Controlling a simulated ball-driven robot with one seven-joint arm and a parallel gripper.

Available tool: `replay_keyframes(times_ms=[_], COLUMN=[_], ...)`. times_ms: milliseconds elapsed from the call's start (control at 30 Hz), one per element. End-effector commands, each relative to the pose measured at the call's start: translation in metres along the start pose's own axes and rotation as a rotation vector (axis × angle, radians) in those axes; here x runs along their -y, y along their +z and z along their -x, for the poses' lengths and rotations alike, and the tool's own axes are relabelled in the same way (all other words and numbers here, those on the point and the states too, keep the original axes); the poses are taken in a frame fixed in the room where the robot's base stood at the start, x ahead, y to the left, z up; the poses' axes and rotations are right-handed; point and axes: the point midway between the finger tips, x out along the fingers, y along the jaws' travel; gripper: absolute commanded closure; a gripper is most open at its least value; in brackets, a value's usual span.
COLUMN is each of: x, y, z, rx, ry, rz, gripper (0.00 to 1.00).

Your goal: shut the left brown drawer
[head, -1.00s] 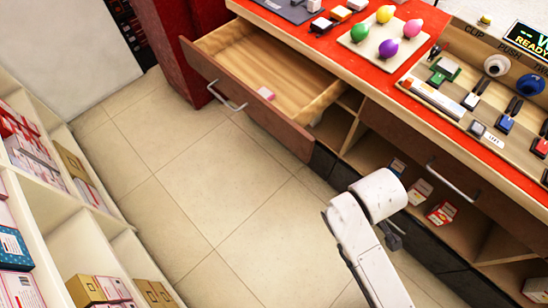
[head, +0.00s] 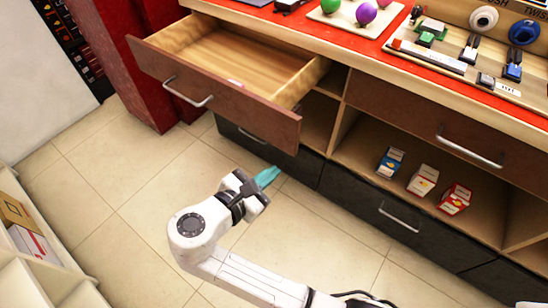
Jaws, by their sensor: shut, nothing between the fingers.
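The left brown drawer (head: 235,112) is pulled out from under the red counter, with a silver handle (head: 188,92) on its front. Its light wooden inside (head: 240,60) shows, with a small pale pink item (head: 236,82) partly hidden behind the front panel. My gripper (head: 267,177) has teal fingertips that are shut with nothing between them. In the picture it is below the drawer front, near its right end, and apart from it.
A second brown drawer (head: 450,125) at the right is shut. Small boxes (head: 424,180) stand on the open shelf below it. Dark lower drawers (head: 385,210) run along the bottom. A white shelf unit (head: 30,270) is at lower left. Tiled floor (head: 130,190) is clear between.

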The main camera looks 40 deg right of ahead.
Motion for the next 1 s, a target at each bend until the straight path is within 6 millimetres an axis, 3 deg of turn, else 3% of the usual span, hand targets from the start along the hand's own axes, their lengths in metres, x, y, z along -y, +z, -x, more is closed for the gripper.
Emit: replay_keyframes(times_ms=[33,200,400,567,1000], x=[-0.009,-0.030,-0.037,-0.039,-0.049], y=[-0.016,-0.019,-0.016,-0.011,0.009], z=[0.011,0.048,0.060,0.042,-0.040], rx=[0.057,0.215,0.275,0.275,0.274], ry=[0.032,0.089,0.102,0.099,0.099], rz=[0.054,0.194,0.243,0.242,0.240], gripper=[1.00,1.00,1.00,1.00,1.00])
